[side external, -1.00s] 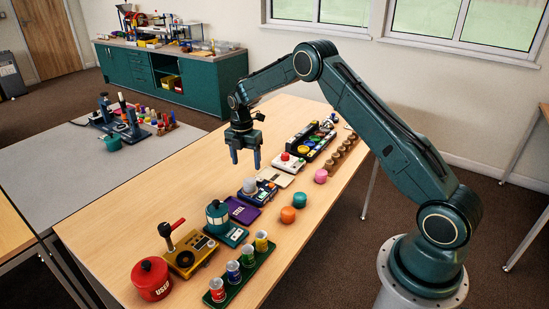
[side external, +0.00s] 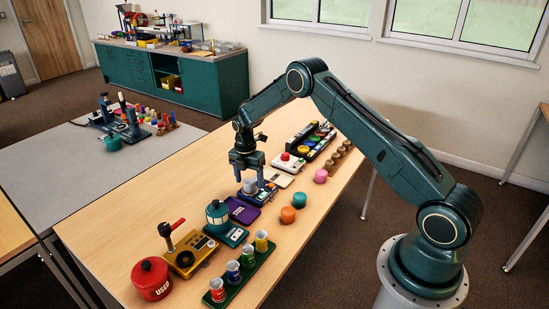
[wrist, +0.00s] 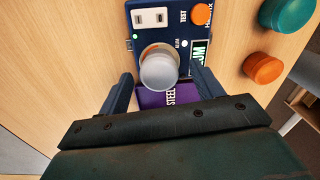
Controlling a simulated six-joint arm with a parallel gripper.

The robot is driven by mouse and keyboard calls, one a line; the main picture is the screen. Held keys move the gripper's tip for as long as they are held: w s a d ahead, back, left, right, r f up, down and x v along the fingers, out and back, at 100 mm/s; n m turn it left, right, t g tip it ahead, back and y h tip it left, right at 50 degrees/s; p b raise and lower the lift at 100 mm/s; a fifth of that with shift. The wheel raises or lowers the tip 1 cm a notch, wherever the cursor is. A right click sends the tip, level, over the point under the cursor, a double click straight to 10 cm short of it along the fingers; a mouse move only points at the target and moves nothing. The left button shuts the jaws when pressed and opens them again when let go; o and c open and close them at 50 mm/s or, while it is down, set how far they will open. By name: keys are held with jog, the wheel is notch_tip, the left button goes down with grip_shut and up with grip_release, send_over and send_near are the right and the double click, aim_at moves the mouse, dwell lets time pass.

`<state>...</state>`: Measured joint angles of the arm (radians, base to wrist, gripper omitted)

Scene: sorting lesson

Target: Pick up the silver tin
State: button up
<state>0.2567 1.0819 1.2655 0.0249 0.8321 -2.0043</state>
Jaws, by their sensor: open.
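The silver tin (side external: 249,186) stands upright on a dark blue tester unit (side external: 266,190) on the wooden table. In the wrist view the tin (wrist: 159,72) shows its pale round lid, on the blue tester (wrist: 170,35) beside white and orange parts. My gripper (side external: 250,178) is open and points down just above the tin. In the wrist view the gripper's fingers (wrist: 161,76) lie to the left and right of the tin, with gaps on both sides. Its lower part is partly hidden by its lid in this view.
A purple tray (side external: 241,211) marked STEEL lies close by the tester. An orange pot (side external: 288,215) and a teal pot (side external: 300,200) stand to the right. A green rack (side external: 240,277) holds several small tins at the front.

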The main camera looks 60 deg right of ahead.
aim_at(249, 181)
jog(key=shift+f, duration=0.75)
jog(key=c, duration=1.2)
jog(key=shift+o, duration=0.2)
jog(key=shift+r, duration=0.15)
notch_tip(249, 181, up, 20)
